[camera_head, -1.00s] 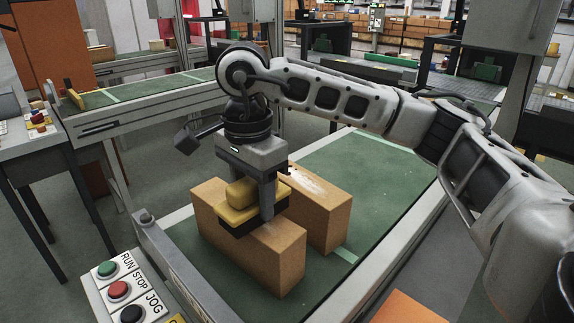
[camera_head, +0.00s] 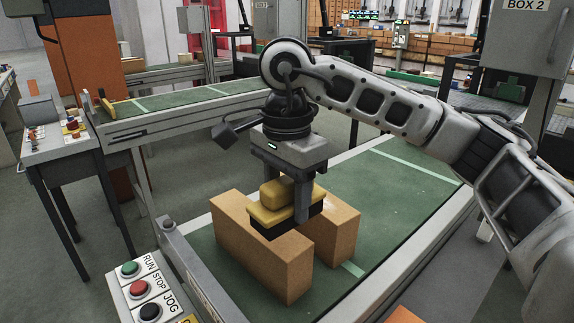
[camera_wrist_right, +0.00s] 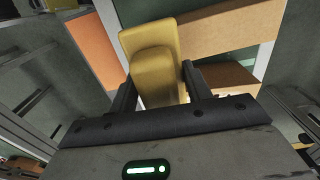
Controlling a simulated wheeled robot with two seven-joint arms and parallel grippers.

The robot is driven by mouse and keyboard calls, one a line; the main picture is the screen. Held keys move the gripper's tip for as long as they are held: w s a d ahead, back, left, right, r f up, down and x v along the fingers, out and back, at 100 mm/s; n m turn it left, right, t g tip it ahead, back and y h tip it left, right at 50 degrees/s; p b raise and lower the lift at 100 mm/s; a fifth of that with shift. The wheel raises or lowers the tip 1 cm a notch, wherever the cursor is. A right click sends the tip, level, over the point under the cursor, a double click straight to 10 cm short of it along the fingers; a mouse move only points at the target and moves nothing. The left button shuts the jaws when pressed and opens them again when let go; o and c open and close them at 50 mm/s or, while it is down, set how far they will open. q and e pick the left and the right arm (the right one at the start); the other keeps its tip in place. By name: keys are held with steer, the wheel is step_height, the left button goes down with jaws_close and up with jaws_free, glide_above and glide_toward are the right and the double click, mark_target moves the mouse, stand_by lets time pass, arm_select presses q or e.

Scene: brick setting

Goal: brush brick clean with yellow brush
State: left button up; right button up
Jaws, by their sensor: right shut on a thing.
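My right gripper (camera_head: 289,200) is shut on the yellow brush (camera_head: 276,213) and also shows in the wrist view (camera_wrist_right: 160,88). The brush has a yellow block handle and a dark bristle side facing down. It is held over the two brown bricks on the green belt. The front brick (camera_head: 265,254) is long and lies at the left; the rear brick (camera_head: 338,228) lies beside it at the right, partly hidden by the brush and gripper. I cannot tell whether the bristles touch a brick. No white dust shows on the visible part of the rear brick. My left gripper is not in view.
The green conveyor belt (camera_head: 405,190) is free behind and right of the bricks. A button panel (camera_head: 150,290) stands at its front left corner. A second conveyor (camera_head: 190,100) runs behind at the left, next to a small side table (camera_head: 70,150).

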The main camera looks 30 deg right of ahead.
mark_target(286, 179)
steer(key=shift+r+p, duration=1)
steer(key=shift+r, duration=0.75)
